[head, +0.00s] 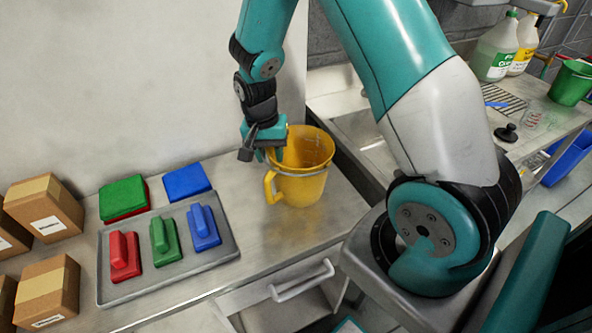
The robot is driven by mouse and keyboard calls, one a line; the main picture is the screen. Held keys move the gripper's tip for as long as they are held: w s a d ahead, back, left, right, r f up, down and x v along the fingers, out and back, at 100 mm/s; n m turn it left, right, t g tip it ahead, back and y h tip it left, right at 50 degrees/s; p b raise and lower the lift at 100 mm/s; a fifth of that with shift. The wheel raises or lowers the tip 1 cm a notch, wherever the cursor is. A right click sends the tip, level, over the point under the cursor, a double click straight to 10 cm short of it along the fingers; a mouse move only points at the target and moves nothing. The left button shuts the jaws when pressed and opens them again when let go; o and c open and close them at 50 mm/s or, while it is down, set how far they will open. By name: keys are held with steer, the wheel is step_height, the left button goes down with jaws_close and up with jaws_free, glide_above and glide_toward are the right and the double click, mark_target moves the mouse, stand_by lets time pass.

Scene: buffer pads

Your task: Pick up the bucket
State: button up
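A yellow bucket (303,185) with a side handle and a thin wire bail stands upright on the metal counter. My gripper (260,153) points down at the bucket's upper left rim, just above the side handle. One dark finger shows outside the bucket on the left. The other fingertip is hard to make out against the rim, so I cannot tell whether the gripper is closed on it or touches it.
A grey tray (175,277) with red, green and blue handled pads lies left of the bucket. Green and blue pads (187,182) lie behind it. Cardboard boxes (45,207) stand far left. A green bucket (571,83) and jugs (495,47) stand on the right-hand counter.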

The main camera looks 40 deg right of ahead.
steer(key=shift+f, duration=0.25)
jaws_close()
steer(key=shift+r, duration=0.1)
step_height(320, 180, up, 20)
steer(key=b, duration=0.2)
stand_by(0.4)
